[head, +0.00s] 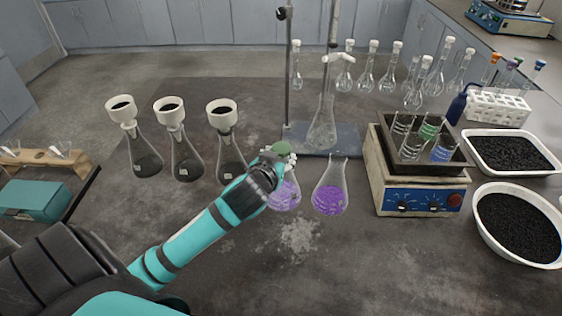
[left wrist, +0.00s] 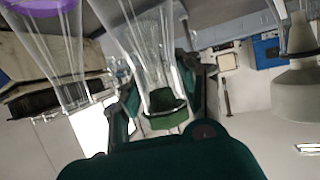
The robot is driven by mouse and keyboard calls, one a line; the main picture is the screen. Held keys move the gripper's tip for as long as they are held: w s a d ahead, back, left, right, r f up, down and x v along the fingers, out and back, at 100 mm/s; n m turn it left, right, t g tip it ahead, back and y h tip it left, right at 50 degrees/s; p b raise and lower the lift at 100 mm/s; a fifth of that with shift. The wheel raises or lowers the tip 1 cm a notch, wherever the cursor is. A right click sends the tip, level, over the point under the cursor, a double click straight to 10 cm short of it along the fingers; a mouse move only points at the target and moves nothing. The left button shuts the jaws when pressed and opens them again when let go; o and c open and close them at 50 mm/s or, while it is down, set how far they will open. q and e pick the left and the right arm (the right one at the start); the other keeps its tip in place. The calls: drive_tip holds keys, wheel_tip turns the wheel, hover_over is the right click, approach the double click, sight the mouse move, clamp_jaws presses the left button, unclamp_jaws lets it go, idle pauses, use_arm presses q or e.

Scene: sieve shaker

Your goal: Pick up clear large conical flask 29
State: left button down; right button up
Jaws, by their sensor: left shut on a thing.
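My left gripper (head: 279,157) is shut around the neck of a clear conical flask (head: 286,196) with purple liquid. A green stopper (head: 282,147) shows at its top; the gripper and arm hide part of the neck and left side. In the left wrist view the glass of this flask (left wrist: 148,40) runs up from the green stopper (left wrist: 165,106) between the fingers of my gripper (left wrist: 168,98). I cannot tell whether it touches the bench. No number 29 is readable. My right gripper is not in view.
A second purple flask (head: 330,190) stands close on the right. Three dark flasks with white funnels (head: 171,112) stand to the left. Behind is a clear flask on a retort stand (head: 322,128). A hotplate (head: 415,196) and black-filled trays (head: 515,155) are right. The front bench is clear.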

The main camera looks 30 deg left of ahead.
use_arm(q)
drive_tip(key=shift+r, duration=0.95)
drive_tip(key=shift+s+d+r, duration=0.15)
drive_tip(key=shift+d+r, duration=0.05)
drive_tip(key=shift+s+d+r+p, duration=0.8)
drive_tip(key=shift+s+d+p, duration=0.65)
drive_tip(key=shift+s+d, duration=3.9)
drive_tip(key=r+p, duration=0.5)
drive_tip(key=shift+s+a, duration=0.1)
drive_tip(key=shift+s, duration=0.3)
drive_tip(key=shift+f, duration=0.1)
drive_tip(key=shift+a, duration=0.1)
